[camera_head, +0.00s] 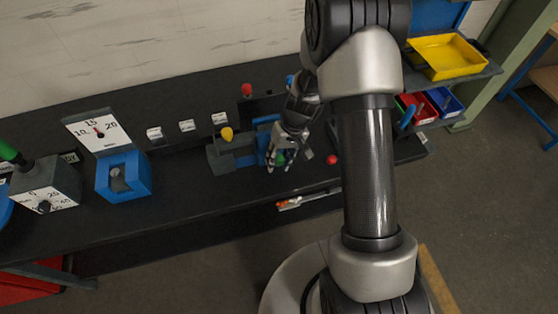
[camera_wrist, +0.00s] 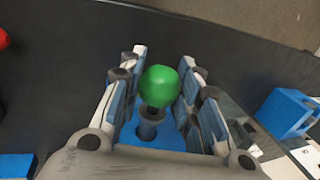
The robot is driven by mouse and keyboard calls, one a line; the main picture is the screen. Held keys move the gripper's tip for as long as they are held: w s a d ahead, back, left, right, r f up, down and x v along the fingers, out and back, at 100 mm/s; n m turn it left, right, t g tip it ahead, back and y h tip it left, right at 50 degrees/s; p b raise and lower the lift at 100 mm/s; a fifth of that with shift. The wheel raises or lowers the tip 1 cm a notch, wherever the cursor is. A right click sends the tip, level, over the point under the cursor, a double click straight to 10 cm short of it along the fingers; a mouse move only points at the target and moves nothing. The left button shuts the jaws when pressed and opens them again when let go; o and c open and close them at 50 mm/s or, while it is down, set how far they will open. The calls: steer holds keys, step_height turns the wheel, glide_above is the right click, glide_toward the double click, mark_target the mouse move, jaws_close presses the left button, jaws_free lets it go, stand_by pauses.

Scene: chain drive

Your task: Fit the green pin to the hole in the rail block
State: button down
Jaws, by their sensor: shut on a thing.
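The green pin (camera_wrist: 160,84) has a round green knob over a dark neck. In the wrist view it stands between the two fingers of my gripper (camera_wrist: 160,92), which is shut on it. A grey cylindrical part (camera_wrist: 151,127) and a blue surface (camera_wrist: 160,138) show under the knob; I cannot tell whether the pin is in a hole. In the head view the green knob (camera_head: 281,158) shows small between the fingers of my gripper (camera_head: 283,152), beside a blue and grey fixture (camera_head: 263,137). My gripper and arm hide part of that fixture, and the rail block's hole is not clear.
A yellow-knobbed part (camera_head: 227,134) stands left of my gripper, and a red ball (camera_head: 332,160) lies to its right. A red knob (camera_head: 246,90) is behind. A blue dial stand (camera_head: 124,177) is further left. The dark bench front (camera_head: 210,200) is clear.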

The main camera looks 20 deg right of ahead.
steer(key=shift+w, duration=1.5)
steer(key=c, duration=1.1)
jaws_free()
steer(key=v, duration=1.2)
steer(key=shift+r, duration=0.15)
